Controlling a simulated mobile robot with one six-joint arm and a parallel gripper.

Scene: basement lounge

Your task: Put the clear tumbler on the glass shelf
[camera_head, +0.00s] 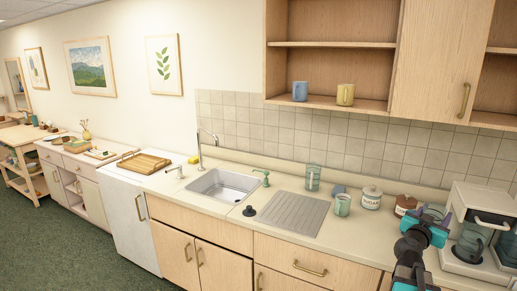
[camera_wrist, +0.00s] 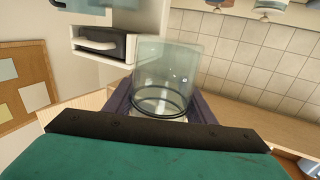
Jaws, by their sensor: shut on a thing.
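The clear tumbler (camera_wrist: 165,72) has a faint green tint and stands out between the fingers of my gripper (camera_wrist: 160,103) in the wrist view. My gripper is shut on it. In the head view my gripper (camera_head: 436,222) is at the lower right, in front of the white coffee machine, with the tumbler (camera_head: 435,211) partly hidden at its end. No shelf made of glass can be made out. An open wooden cabinet (camera_head: 335,45) hangs on the wall, with a blue mug (camera_head: 300,91) and a yellow mug (camera_head: 345,94) on its bottom board. Another open compartment (camera_head: 495,119) is at the right edge.
The coffee machine (camera_head: 478,225) stands close beside my gripper. A brown jar (camera_head: 405,205), a sugar jar (camera_head: 371,198), a green cup (camera_head: 342,205) and a glass (camera_head: 312,178) stand on the counter. A closed cabinet door (camera_head: 440,60) separates the open compartments.

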